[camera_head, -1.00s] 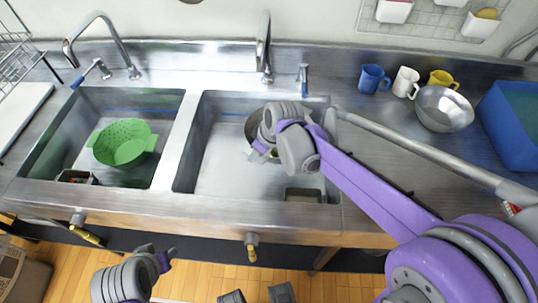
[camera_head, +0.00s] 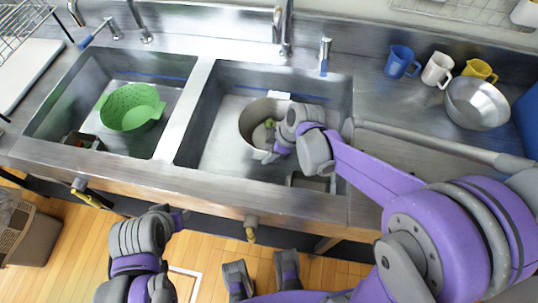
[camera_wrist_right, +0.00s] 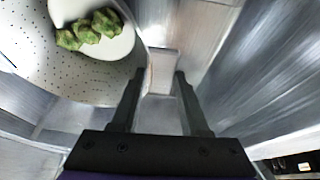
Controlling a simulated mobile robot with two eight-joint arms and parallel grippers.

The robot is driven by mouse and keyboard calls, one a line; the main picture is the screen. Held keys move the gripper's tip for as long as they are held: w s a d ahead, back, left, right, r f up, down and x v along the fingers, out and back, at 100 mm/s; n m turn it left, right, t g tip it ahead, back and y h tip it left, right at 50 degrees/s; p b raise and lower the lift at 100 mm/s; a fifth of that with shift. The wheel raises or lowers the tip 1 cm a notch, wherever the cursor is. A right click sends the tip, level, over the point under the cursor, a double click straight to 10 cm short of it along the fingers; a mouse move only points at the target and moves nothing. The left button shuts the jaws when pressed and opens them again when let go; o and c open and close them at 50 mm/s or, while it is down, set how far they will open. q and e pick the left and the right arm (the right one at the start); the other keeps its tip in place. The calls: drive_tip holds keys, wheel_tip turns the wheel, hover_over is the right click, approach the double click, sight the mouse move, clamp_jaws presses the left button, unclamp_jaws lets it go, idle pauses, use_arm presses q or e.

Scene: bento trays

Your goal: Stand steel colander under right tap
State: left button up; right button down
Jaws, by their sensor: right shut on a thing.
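The steel colander (camera_head: 251,126) is in the right basin, upright or nearly so, with green pieces (camera_head: 269,124) inside. In the right wrist view its perforated inner wall (camera_wrist_right: 35,75) and the green lumps (camera_wrist_right: 90,30) show at upper left. My right gripper (camera_wrist_right: 160,75) is shut on the colander's handle (camera_wrist_right: 162,72); the gripper (camera_head: 274,150) covers the colander's near right side in the head view. Whether the colander touches the basin floor is unclear. The right tap (camera_head: 287,30) rises behind the basin. My left gripper (camera_head: 180,218) is low in front of the counter; its jaws are unclear.
A green colander (camera_head: 131,108) sits in the left basin (camera_head: 60,112). Blue, white and yellow mugs (camera_head: 402,62) and a steel bowl (camera_head: 476,103) stand on the right counter. The right basin (camera_head: 215,150) has free floor at left. A small dark box is at its front right (camera_head: 308,183).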

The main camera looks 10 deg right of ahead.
wheel_tip(320, 180, down, 3)
drive_tip(key=shift+r, duration=0.2)
drive_tip(key=shift+c, duration=2)
unclamp_jaws()
drive_tip(key=p+v, duration=0.1)
drive_tip(key=v, duration=1.1)
drive_tip(key=shift+p, duration=0.3)
